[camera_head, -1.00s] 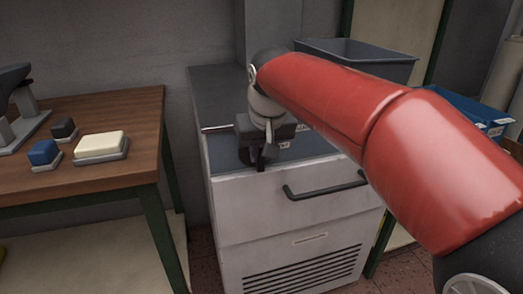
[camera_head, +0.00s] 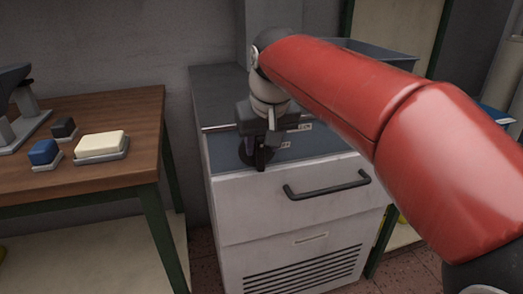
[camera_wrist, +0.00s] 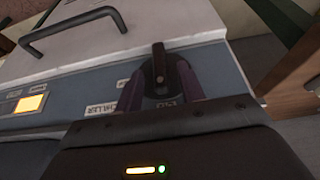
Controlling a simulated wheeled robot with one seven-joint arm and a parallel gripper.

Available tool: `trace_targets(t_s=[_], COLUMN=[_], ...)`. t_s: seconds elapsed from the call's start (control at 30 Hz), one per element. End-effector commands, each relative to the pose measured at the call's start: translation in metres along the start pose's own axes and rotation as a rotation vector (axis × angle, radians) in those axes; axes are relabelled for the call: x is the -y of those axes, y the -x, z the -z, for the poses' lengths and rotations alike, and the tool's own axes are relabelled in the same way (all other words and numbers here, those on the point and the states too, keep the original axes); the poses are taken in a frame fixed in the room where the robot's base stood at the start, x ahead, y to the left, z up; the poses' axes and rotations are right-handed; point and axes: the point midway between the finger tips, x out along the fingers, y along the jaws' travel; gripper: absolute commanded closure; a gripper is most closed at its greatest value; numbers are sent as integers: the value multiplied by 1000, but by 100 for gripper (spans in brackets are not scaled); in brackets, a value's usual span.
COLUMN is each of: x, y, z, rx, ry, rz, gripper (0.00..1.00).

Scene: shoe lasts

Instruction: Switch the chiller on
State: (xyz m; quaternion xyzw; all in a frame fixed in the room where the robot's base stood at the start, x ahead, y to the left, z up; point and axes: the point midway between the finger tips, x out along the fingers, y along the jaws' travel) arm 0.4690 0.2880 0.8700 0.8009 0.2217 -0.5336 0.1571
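The chiller (camera_head: 290,235) is a white cabinet with a dark handle, a vent grille and a blue-grey control strip (camera_head: 318,143) along its top front. In the wrist view, a dark rotary knob (camera_wrist: 160,66) sits on the strip, its raised grip bar pointing up the picture. A label reading CHILLER (camera_wrist: 103,108) is to its left. My gripper (camera_wrist: 160,72) is at the knob, one finger on each side of the bar, with gaps appearing between fingers and bar. In the head view my gripper (camera_head: 262,158) hides most of the knob.
An amber lit display (camera_wrist: 29,104) is on the strip. A grey bin (camera_head: 375,53) stands behind my red arm. A wooden table (camera_head: 60,185) on the left holds a cream block (camera_head: 101,145), a blue block (camera_head: 43,151) and a dark block (camera_head: 63,127).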

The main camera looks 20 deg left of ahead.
Motion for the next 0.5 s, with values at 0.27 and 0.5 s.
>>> trace_targets(t_s=[0.27,0.5], x=[0,0], y=[41,48], z=[0,0], rx=[-1,1], ry=[0,0], rz=[0,0], gripper=[61,61])
